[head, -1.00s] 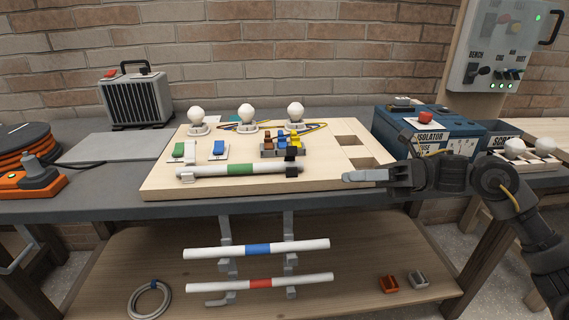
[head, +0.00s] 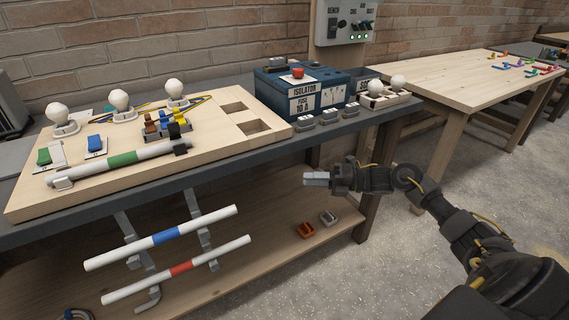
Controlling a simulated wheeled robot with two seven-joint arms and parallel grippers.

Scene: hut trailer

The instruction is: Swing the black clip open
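The black clip (head: 180,145) sits at the right end of a white tube with a green band (head: 122,160), on the wooden board (head: 60,200). Its small size hides whether its upper part is fastened. A pale clip (head: 62,184) is at the tube's left end. My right gripper (head: 316,179) is in front of the bench, right of and lower than the black clip, well apart from it. Its pale fingers point left and look close together from this side, and no object shows in them. My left gripper is out of view.
Bulbs (head: 120,101), coloured switches (head: 97,144) and a terminal block (head: 166,125) crowd the board. Tubes with blue (head: 166,237) and red (head: 181,268) bands hang below the bench edge.

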